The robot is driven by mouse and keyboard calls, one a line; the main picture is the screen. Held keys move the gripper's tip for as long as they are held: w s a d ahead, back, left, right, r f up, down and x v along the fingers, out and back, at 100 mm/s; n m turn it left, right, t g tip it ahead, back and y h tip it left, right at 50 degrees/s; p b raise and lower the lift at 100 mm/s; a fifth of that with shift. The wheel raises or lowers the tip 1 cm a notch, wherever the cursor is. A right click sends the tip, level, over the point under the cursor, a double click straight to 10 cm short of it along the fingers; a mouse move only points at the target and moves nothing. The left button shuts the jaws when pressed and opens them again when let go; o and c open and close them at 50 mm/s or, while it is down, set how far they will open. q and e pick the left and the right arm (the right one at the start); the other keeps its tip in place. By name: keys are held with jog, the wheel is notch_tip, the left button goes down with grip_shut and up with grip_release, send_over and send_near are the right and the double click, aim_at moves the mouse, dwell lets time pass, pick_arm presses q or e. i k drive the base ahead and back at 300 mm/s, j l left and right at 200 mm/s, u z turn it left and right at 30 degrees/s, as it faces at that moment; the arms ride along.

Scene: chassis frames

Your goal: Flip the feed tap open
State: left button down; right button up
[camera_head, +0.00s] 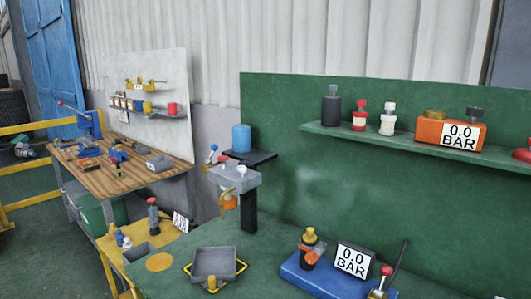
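Neither of my grippers shows in the head view. No part is clearly marked as the feed tap, so I cannot tell which one it is. A grey block (236,177) on a dark post carries small levers with a blue and a red tip (212,152) at its left end, and a yellow-orange part hangs below it. A blue cylinder (241,138) stands on a black ledge behind the block. On the green bench, a blue base (312,284) bears an orange-and-black fitting (311,247), a "0.0 BAR" display (353,260) and a red-knobbed lever (386,270).
A grey tray (213,263) sits on the green bench, left of the blue base. A green shelf (400,139) holds several bottles and an orange gauge box (449,134).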

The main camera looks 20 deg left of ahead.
aim_at(214, 147)
jog(key=j+z, duration=0.85)
jog(key=z, duration=0.15)
jog(key=j+z, duration=0.5)
jog(key=k+j+z, duration=0.2)
jog(key=z, duration=0.3)
jog(key=k+j+z, duration=0.2)
jog(key=k+j, duration=0.65)
jog(key=j, duration=0.3)
jog(key=k+j+z, duration=0.2)
jog(key=k+j, duration=0.7)
jog(key=j, duration=0.15)
